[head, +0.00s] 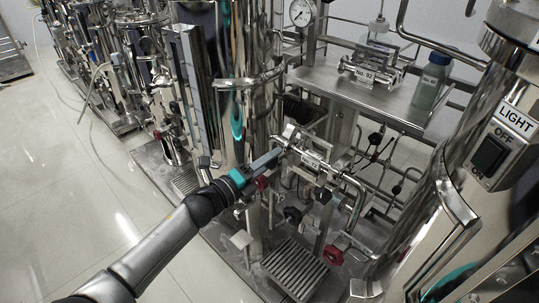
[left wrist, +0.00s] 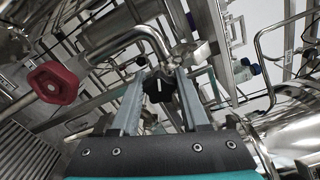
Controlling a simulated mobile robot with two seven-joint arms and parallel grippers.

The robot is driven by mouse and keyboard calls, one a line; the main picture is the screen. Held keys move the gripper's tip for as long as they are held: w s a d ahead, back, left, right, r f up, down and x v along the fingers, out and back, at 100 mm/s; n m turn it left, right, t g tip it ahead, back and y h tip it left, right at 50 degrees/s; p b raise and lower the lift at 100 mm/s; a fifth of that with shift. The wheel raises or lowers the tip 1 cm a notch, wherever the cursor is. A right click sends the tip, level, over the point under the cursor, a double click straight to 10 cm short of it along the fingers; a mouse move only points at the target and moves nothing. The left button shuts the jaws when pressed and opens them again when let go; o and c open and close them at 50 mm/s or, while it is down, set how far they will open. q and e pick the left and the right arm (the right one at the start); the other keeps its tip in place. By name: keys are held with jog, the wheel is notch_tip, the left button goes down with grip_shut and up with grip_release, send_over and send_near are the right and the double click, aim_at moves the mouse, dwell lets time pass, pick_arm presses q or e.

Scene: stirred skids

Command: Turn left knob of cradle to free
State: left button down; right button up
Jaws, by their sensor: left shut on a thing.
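My left gripper (head: 280,148) reaches in from the left to the metal pipework in the middle of the head view. In the left wrist view, its two fingers (left wrist: 158,90) stand on either side of a black lobed knob (left wrist: 158,86) with a pale mark on its face, and they are shut on it. In the head view the fingers hide most of that knob. A steel fixture with a small white plate (head: 315,160) is just right of the fingertips. A steel cradle labelled No. 92 (head: 365,76) sits on the shelf behind. My right gripper is not in view.
A red knob (left wrist: 52,83) is left of the fingers in the wrist view. A steel shelf (head: 330,88) holds a capped bottle (head: 430,82). A large vessel with a LIGHT switch (head: 490,155) stands at right. Tiled floor (head: 80,200) is clear at left.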

pick_arm(q)
jog(key=n+p, duration=0.1)
jog(key=n, duration=0.2)
jog(key=shift+n+p, duration=0.3)
jog(key=shift+n, duration=0.1)
jog(key=shift+f+n+p, duration=0.2)
jog(key=shift+n+p, duration=0.65)
jog(key=shift+n, duration=1.45)
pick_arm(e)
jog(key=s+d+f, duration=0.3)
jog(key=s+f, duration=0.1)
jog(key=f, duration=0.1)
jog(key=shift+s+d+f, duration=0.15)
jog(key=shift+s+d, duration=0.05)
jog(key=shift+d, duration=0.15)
pick_arm(q)
jog(key=shift+c, duration=2.1)
grip_release()
jog(key=shift+s+a, duration=0.1)
jog(key=shift+s+a+r, duration=0.1)
jog(key=shift+s+a, duration=0.05)
jog(key=shift+a, duration=0.05)
jog(key=p+v, duration=0.4)
jog(key=v, duration=1)
jog(key=shift+s, duration=0.25)
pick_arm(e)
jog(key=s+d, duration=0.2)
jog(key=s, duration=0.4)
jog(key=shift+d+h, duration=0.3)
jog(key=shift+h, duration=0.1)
